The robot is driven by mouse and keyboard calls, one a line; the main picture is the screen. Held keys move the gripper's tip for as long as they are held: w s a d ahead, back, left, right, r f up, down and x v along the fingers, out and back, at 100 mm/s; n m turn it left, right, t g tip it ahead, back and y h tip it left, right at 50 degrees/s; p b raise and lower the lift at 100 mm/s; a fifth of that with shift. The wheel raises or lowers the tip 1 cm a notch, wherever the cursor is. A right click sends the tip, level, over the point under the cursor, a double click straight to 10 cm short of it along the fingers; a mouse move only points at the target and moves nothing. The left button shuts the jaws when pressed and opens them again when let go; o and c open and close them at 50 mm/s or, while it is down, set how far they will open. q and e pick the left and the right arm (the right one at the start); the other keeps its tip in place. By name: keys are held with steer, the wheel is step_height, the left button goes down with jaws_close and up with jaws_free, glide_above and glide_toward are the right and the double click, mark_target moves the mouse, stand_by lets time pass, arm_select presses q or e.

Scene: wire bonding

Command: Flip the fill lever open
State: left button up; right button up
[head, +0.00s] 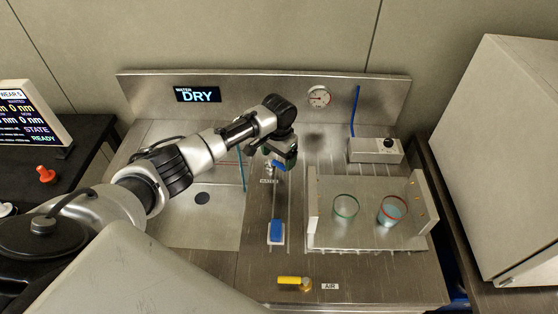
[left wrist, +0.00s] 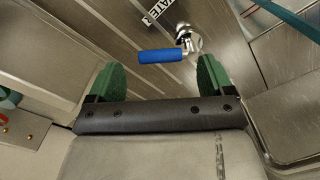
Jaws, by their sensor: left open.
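The fill lever (left wrist: 162,55) has a blue handle on a silver valve fitting, beside a label reading WATER, in the left wrist view. Its handle lies sideways there, ahead of the fingertips. My left gripper (left wrist: 160,75) has two green fingers spread apart with nothing between them; the lever lies beyond the gap, apart from both fingers. In the head view my left gripper (head: 278,160) hangs over the WATER valve, and the arm and gripper mostly hide the lever there. The display on the back panel (head: 198,95) reads WATER DRY. My right gripper is not in view.
A blue-and-white tool (head: 276,230) lies in front of the valve. A yellow lever (head: 289,281) sits by the AIR label. A metal fixture (head: 318,240) holds two cups (head: 345,209) (head: 392,210) at right. A sink basin (head: 212,225) is under my arm.

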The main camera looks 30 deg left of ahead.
mark_target(279, 164)
arm_select(q)
step_height(279, 164, down, 3)
steer(key=shift+f, duration=0.1)
steer(key=shift+c, duration=0.2)
steer(key=c, duration=0.9)
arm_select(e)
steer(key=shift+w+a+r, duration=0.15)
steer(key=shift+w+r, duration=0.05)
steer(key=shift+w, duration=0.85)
